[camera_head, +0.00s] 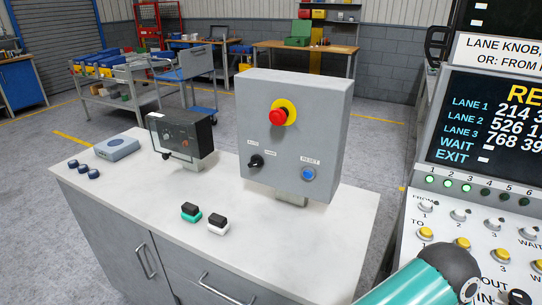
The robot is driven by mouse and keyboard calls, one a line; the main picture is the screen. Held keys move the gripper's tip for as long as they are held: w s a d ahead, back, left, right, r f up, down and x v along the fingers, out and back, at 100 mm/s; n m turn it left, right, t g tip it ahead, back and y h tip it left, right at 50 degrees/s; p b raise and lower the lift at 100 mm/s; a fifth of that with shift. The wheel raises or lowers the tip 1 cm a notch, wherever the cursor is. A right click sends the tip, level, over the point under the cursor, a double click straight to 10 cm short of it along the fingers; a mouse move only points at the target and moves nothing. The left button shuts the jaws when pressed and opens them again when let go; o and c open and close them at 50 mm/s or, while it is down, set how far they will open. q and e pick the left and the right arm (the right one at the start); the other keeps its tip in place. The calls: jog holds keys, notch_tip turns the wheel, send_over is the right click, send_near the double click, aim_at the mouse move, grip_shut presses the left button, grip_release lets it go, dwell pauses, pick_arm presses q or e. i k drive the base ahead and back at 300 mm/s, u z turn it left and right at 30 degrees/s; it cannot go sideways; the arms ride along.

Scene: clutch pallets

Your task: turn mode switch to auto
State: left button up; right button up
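A black mode switch knob (256,162) sits at the lower left of the front of a grey control box (318,130). Two small labels are above it; the left one seems to read AUTO, and the right one is too small to read surely. I cannot tell which label the knob points at. A red emergency button on a yellow ring (283,112) is higher on the same face. A blue button (308,174) under a RESET label is at the lower right. Neither of my grippers is in view. A teal and dark arm link of mine shows at the bottom right.
The box stands at the back of a white-topped cabinet (290,250). A smaller black box (180,133), a grey-blue device (117,148) and small green-black and white-black blocks share the top. A large lane panel (490,170) with knobs and lights stands at the right.

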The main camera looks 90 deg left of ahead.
aim_at(256, 160)
jog(key=u, duration=0.05)
jog(key=k, duration=1)
jog(key=u, duration=0.3)
jog(key=i, duration=0.1)
jog(key=u, duration=0.4)
jog(key=k, duration=0.25)
jog(key=u, duration=3.75)
jog(key=k, duration=0.1)
jog(key=z, duration=2.1)
